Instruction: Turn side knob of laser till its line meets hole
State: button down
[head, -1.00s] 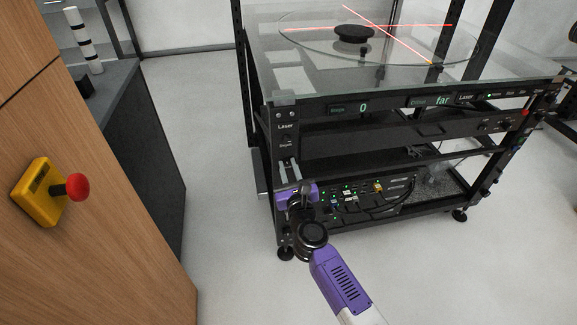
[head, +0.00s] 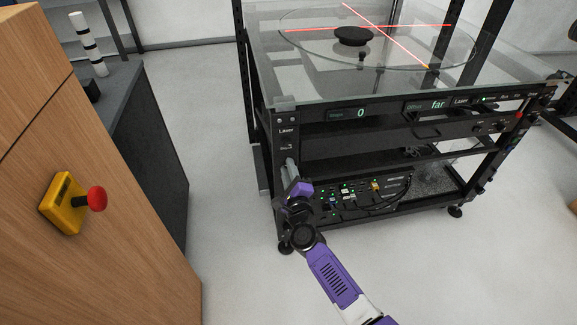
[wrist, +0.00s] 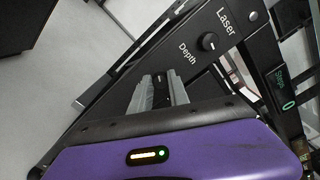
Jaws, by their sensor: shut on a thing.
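The laser panel (wrist: 222,45) is the black sloping face at the rack's front left corner, marked "Laser" and "Depth". A small round black knob (wrist: 209,41) between these words is free. My gripper (wrist: 158,82) is at the panel below "Depth", its grey fingers closed on a dark part that looks like another knob, mostly hidden with its label. In the head view my gripper (head: 290,168) reaches the same corner post. Two red laser lines (head: 404,47) cross on the glass turntable (head: 310,52), to the right of a black puck (head: 353,36). I cannot make out the hole.
The rack's front displays (head: 361,113) read "0" and "far". Cables and lit electronics (head: 365,195) fill the lower shelf beside my arm. A wooden cabinet (head: 110,240) with a red-topped yellow stop button (head: 66,204) stands left. The floor between is clear.

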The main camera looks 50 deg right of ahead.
jog(key=shift+a+f+n+p, duration=0.1)
jog(key=shift+n+p, duration=1.5)
jog(key=shift+n, duration=2.2)
jog(key=c, duration=1.3)
grip_release()
jog(key=shift+o, duration=0.2)
jog(key=p+v, duration=0.2)
jog(key=v, duration=0.5)
jog(key=shift+s+a, duration=0.2)
jog(key=shift+s, duration=0.15)
